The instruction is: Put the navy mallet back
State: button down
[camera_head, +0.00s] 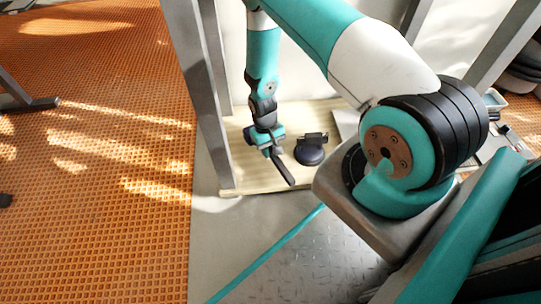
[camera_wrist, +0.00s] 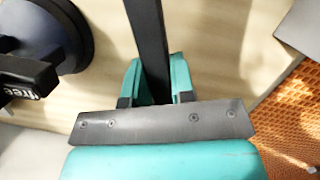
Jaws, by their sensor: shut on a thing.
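My gripper (camera_head: 268,151) is low over a pale wooden board. In the wrist view, the teal fingers of my gripper (camera_wrist: 157,82) are shut on a long, straight dark bar, apparently the handle of the navy mallet (camera_wrist: 147,30). The bar runs up out of that view. In the head view the held navy mallet (camera_head: 285,172) shows as a dark strip slanting down to the right from my fingers.
A round dark navy tool with a black grip (camera_head: 311,155) stands just right of my gripper on the pale board (camera_head: 240,180); the same navy tool shows at left in the wrist view (camera_wrist: 75,35). A grey post (camera_head: 205,90) rises left of the board. Orange grid flooring (camera_head: 95,200) lies beyond.

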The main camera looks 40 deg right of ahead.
jog(key=shift+w+x, duration=0.2)
jog(key=shift+x, duration=0.9)
jog(key=shift+b, duration=0.3)
jog(key=shift+f, duration=0.2)
jog(key=c, duration=1)
grip_release()
jog(key=shift+o, duration=0.2)
jog(key=shift+r, duration=0.15)
jog(key=p+v, duration=0.7)
jog(key=v, duration=0.5)
jog(key=shift+d, duration=0.1)
